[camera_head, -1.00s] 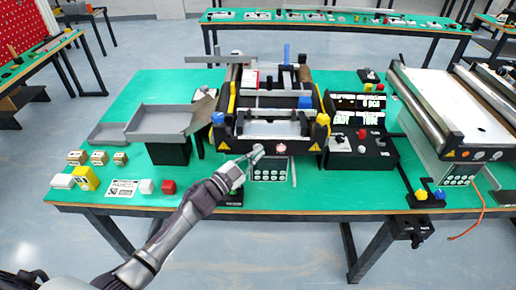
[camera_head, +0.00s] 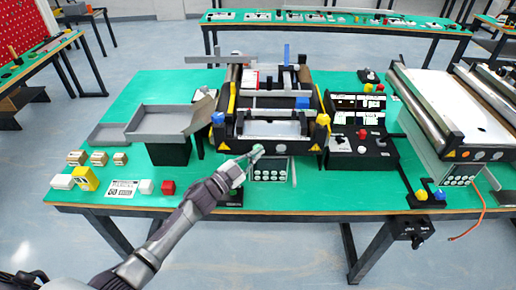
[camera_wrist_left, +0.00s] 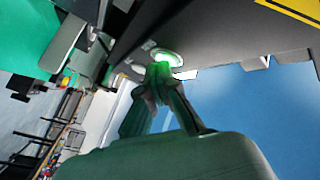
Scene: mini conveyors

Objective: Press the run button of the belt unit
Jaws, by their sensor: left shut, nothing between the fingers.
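The belt unit (camera_head: 268,128) stands at the middle of the green table, with buttons on its dark front face. My left gripper (camera_head: 258,150) is shut and empty, with its fingertips at that front face. In the left wrist view, the run button (camera_wrist_left: 170,57) is a round button glowing green. The shut fingertips (camera_wrist_left: 160,76) are right at it and overlap its lower edge; they look to be touching it. In the head view the fingertips hide this button. A second round button (camera_head: 281,149) sits just right of the fingertips. My right gripper is not in view.
A grey tray (camera_head: 160,121) stands on a dark block left of the unit. A black control box (camera_head: 361,150) with a display is to its right, then a larger conveyor (camera_head: 455,105). A keypad-like panel (camera_head: 270,170) hangs below the front face. Small blocks (camera_head: 88,178) lie at the left.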

